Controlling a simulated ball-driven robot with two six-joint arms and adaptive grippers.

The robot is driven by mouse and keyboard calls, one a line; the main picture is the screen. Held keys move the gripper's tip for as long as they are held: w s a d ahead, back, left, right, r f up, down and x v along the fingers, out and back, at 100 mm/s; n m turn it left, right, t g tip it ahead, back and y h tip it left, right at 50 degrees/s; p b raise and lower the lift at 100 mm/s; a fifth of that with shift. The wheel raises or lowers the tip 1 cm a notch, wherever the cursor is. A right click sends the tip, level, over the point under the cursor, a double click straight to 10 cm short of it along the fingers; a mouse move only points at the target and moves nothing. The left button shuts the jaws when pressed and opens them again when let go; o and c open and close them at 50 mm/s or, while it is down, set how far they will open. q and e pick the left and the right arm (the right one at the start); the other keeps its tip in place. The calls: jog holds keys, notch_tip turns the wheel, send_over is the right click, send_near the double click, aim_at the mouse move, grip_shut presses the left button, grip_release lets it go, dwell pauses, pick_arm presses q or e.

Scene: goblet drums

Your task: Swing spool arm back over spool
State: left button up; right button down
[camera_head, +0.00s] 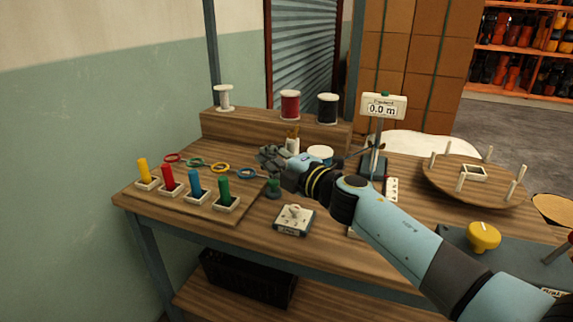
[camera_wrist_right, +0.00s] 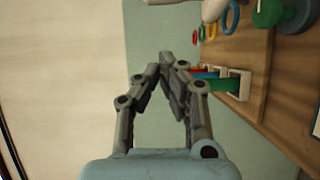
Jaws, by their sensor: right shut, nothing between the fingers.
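My right gripper (camera_head: 268,156) is shut and empty above the wooden table, between the coloured rings and the white round-topped thing (camera_head: 320,153). In the right wrist view its fingers (camera_wrist_right: 162,66) meet at the tips with nothing between them. White (camera_head: 223,97), red (camera_head: 290,104) and black (camera_head: 327,108) spools stand upright on the raised wooden shelf, apart from the gripper. A thin dark arm (camera_head: 372,151) shows by the post under the "0.0 m" meter (camera_head: 384,106); I cannot tell whether it is the spool arm. My left gripper is not in view.
Yellow, red, blue and green handles (camera_head: 195,186) stand in white holders at front left. Coloured rings (camera_head: 220,168) lie behind them. A green-topped post (camera_head: 273,186) and a small switch box (camera_head: 294,219) are near my wrist. A pegged round board (camera_head: 473,183) stands right.

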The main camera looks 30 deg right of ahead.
aim_at(292, 142)
jog(key=shift+w+d+b, duration=0.25)
jog(key=shift+d, duration=0.65)
jog(key=shift+w+d+b, duration=0.2)
jog(key=shift+d, duration=0.7)
jog(key=shift+s+d+f, duration=0.1)
jog(key=shift+s+d+n+y+b, duration=0.2)
jog(key=shift+d+n+y+b, duration=0.1)
jog(key=shift+y, duration=0.3)
jog(key=shift+s+d+n+g+y, duration=0.15)
jog(key=shift+d+n+g+y, duration=0.05)
jog(key=shift+n+g+y, duration=0.1)
